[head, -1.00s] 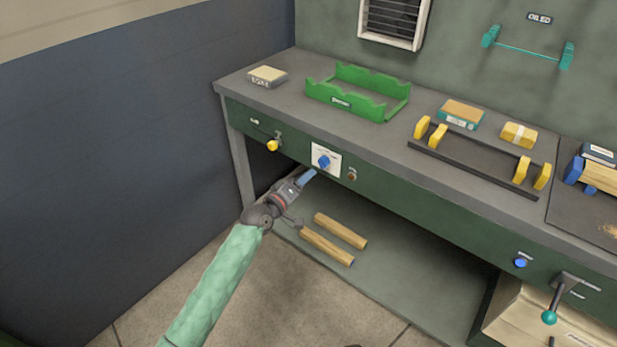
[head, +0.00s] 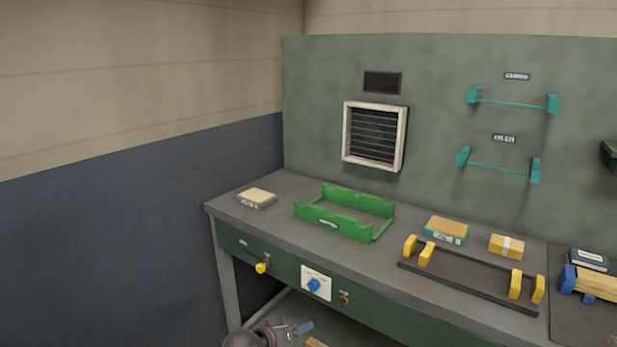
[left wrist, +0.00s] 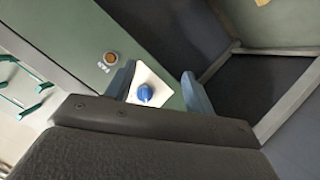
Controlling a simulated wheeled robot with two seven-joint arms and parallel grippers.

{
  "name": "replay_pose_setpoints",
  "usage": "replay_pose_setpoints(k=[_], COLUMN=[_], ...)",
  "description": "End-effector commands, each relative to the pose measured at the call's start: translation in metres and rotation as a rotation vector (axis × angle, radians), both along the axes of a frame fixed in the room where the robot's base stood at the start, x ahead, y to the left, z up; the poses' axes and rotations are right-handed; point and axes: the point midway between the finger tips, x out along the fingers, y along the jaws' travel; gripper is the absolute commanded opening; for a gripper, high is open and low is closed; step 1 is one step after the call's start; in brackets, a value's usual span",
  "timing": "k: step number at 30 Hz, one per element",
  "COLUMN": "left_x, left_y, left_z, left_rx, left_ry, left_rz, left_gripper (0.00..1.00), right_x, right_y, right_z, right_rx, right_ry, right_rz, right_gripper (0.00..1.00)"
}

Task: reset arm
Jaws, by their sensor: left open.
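My left gripper (head: 299,329) shows at the bottom edge of the head view, low in front of the bench and below the blue knob (head: 314,284) on its white plate (head: 326,293). In the left wrist view its two blue-grey fingers (left wrist: 158,90) are apart, with nothing between them. The blue knob (left wrist: 145,93) and white plate (left wrist: 152,80) show past the fingertips. I cannot see contact with the knob. My right gripper is in neither view.
The bench (head: 280,222) carries a green cradle (head: 340,232), a black rack with yellow posts (head: 470,276) and several small blocks. A yellow knob (head: 261,268) and a small round button (head: 343,299) are on its front. A louvred vent (head: 346,140) is on the back panel.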

Motion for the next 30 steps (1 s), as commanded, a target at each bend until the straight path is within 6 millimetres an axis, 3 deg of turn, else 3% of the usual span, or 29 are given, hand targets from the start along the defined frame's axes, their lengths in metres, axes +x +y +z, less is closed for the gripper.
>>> replay_pose_setpoints(k=[8, 15, 24, 30], left_x=[-0.048, -0.134, -0.238, -0.299], left_y=[0.029, 0.068, 0.101, 0.108], left_z=[0.023, 0.019, 0.009, 0.0], left_rx=[0.401, 0.638, 0.716, 0.7], left_ry=[0.014, 0.143, 0.311, 0.392], left_rz=[-0.07, -0.058, 0.004, 0.023], left_gripper=[0.54, 0.54, 0.54, 0.54], right_x=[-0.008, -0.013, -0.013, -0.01], right_y=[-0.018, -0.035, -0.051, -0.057], right_z=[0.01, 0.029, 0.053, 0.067], right_rx=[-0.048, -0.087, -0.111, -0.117], right_ry=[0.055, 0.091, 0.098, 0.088], right_rz=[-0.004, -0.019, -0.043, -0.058], right_gripper=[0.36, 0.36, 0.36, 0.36])
